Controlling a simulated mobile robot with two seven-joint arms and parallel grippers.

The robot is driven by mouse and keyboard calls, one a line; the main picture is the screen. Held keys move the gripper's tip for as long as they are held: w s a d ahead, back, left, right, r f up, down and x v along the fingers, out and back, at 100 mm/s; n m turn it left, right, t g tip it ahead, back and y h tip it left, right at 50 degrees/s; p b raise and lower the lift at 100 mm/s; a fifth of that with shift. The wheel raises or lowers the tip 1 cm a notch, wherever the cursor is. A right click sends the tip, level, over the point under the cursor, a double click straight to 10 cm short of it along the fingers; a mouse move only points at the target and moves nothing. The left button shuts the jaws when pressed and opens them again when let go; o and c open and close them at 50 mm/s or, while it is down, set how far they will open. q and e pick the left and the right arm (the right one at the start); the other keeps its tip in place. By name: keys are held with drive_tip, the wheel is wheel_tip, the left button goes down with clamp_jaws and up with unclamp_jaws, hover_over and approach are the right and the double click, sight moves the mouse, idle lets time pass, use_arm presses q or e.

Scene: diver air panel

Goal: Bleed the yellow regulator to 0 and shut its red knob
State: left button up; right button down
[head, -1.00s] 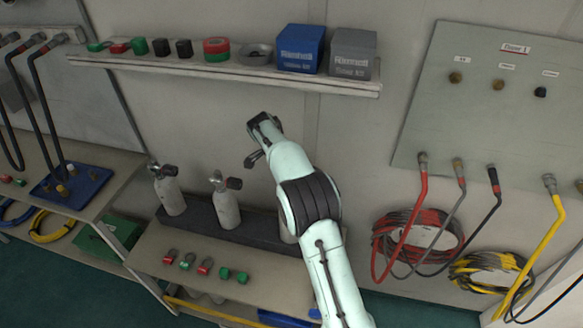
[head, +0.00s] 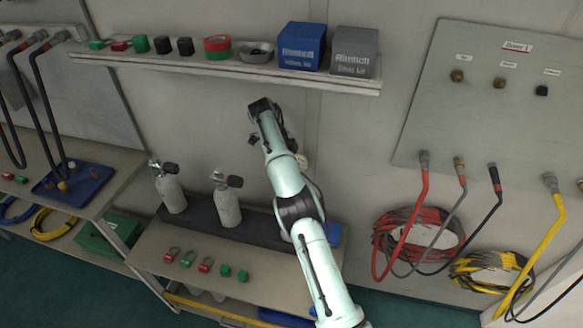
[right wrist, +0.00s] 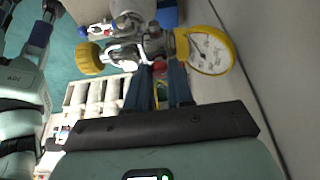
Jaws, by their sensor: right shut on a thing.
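The yellow regulator (right wrist: 152,48) shows in the right wrist view as a metal body with a yellow-rimmed gauge (right wrist: 208,50) on the right and a yellow round knob (right wrist: 88,58) on the left. The gauge reading is too small to tell. A red knob (right wrist: 159,68) sits under the body, between the dark fingertips of my right gripper (right wrist: 160,88), which is shut on it. In the head view my right arm hides the gripper and most of the regulator. My left gripper is in neither view.
Two grey cylinders (head: 171,190) (head: 227,207) stand in a dark rack left of my right arm. Small red and green parts lie on the bench (head: 158,257). A shelf (head: 220,69) with boxes is above. The hose panel (head: 480,110) is at right.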

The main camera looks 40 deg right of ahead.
drive_tip(key=shift+m, duration=0.3)
idle(0.4)
drive_tip(key=c, duration=1)
unclamp_jaws()
drive_tip(key=shift+s, duration=0.1)
